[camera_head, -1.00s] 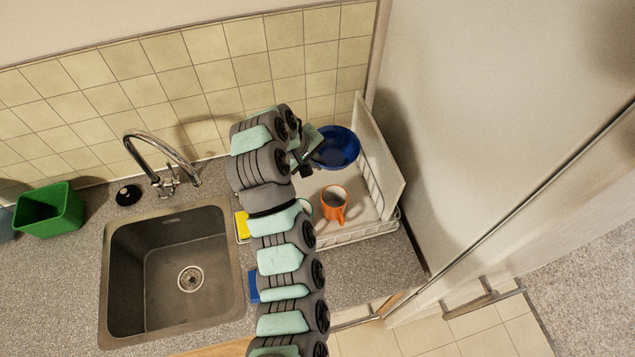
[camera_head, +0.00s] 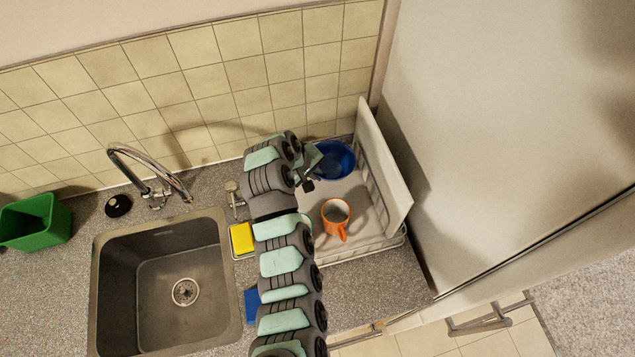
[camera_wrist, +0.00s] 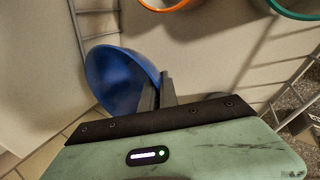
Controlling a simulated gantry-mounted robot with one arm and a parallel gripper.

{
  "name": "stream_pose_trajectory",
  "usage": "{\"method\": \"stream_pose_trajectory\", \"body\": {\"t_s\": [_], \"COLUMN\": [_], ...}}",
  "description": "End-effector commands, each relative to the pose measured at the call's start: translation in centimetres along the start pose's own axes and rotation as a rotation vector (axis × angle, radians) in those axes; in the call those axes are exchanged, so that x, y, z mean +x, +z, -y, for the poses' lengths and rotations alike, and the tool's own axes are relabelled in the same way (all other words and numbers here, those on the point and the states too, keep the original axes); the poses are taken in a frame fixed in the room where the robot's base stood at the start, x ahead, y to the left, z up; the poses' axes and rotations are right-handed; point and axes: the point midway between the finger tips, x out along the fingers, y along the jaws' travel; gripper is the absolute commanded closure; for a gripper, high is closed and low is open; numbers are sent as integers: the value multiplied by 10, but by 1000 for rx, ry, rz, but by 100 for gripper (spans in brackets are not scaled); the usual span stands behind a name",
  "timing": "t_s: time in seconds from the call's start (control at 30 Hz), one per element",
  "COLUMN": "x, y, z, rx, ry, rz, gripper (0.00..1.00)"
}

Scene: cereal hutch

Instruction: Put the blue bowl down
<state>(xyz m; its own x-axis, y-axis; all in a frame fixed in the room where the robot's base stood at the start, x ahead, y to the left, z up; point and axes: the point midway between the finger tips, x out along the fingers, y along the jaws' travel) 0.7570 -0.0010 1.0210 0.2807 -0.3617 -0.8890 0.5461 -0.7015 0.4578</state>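The blue bowl (camera_head: 336,160) is at the back of the white wire dish rack (camera_head: 372,246), near the tiled wall. My gripper (camera_head: 314,168) is at the bowl's left side. In the wrist view the bowl (camera_wrist: 118,80) is tilted in the picture, and my gripper's fingers (camera_wrist: 158,90) are closed at its rim, one on each side. Whether the bowl's base touches the rack floor cannot be told. The far part of the fingers is partly hidden by the gripper body.
An orange mug (camera_head: 336,217) stands in the rack in front of the bowl. A white board (camera_head: 383,160) leans upright along the rack's right side. A yellow sponge (camera_head: 242,238) lies between rack and sink (camera_head: 165,285). A green bin (camera_head: 36,222) stands far left.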

Motion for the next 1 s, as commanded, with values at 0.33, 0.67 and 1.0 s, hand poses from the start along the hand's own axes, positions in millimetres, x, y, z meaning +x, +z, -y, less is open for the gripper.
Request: {"method": "stream_pose_trajectory", "body": {"t_s": [0.33, 0.67, 1.0], "x": [25, 53, 56], "y": [1, 0, 0], "z": [12, 26, 28], "rx": [1, 1, 2], "ry": [0, 2, 1], "rz": [3, -1, -1], "gripper": [100, 100, 95]}}
